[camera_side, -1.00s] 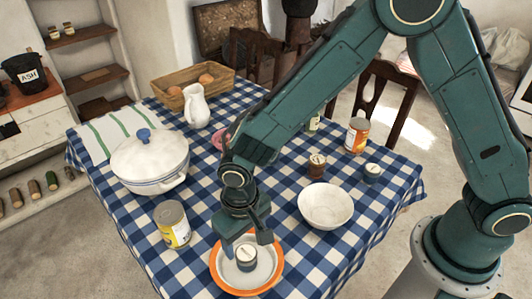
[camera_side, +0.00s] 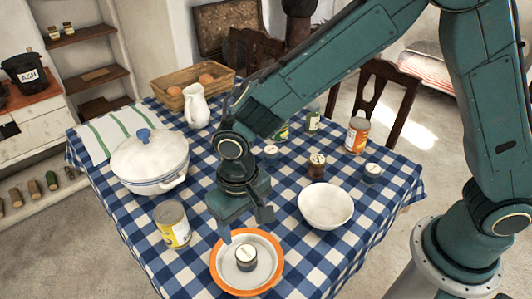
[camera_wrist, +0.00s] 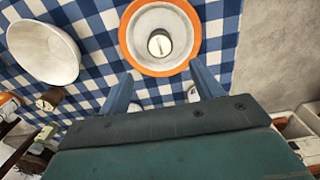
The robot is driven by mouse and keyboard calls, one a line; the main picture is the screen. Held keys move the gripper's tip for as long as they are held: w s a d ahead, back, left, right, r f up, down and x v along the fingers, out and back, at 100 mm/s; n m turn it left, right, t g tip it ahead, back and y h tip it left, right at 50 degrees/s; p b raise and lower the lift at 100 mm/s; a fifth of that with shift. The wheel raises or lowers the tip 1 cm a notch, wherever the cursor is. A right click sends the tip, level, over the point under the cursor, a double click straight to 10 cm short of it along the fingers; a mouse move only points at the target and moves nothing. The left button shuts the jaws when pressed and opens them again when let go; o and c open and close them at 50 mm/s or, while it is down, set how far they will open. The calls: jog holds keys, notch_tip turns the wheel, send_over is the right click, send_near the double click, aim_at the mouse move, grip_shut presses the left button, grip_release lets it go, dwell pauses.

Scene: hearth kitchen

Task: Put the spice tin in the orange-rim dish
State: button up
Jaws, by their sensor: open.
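A small dark spice tin with a pale lid (camera_side: 246,257) stands upright inside the orange-rim dish (camera_side: 276,278), at the table's near edge. In the wrist view the tin (camera_wrist: 159,43) sits near the middle of the dish (camera_wrist: 128,52). My gripper (camera_side: 246,226) is open and empty above the dish, clear of the tin. In the wrist view the two blue fingers of my gripper (camera_wrist: 163,85) are spread apart, with the tin beyond their tips.
A white bowl (camera_side: 326,207) stands right of the dish, and a yellow-label can (camera_side: 172,225) to its left. A lidded white pot (camera_side: 150,163) is further back left. Similar small lidded tins (camera_side: 372,172) (camera_side: 271,153) and a brown jar (camera_side: 317,168) stand behind the bowl.

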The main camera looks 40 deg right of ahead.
jog(key=s+d+r+t+y, duration=0.1)
jog(key=s+d+r+t, duration=0.2)
jog(key=d+r, duration=1.2)
jog(key=s+d+r+t+h, duration=0.1)
jog(key=s+d+r, duration=0.4)
jog(key=s+d, duration=0.5)
jog(key=s+t, duration=0.1)
jog(key=s, duration=0.1)
jog(key=shift+s+d+r+t, duration=0.15)
jog(key=shift+s+d+t, duration=0.1)
jog(key=shift+s+t, duration=0.1)
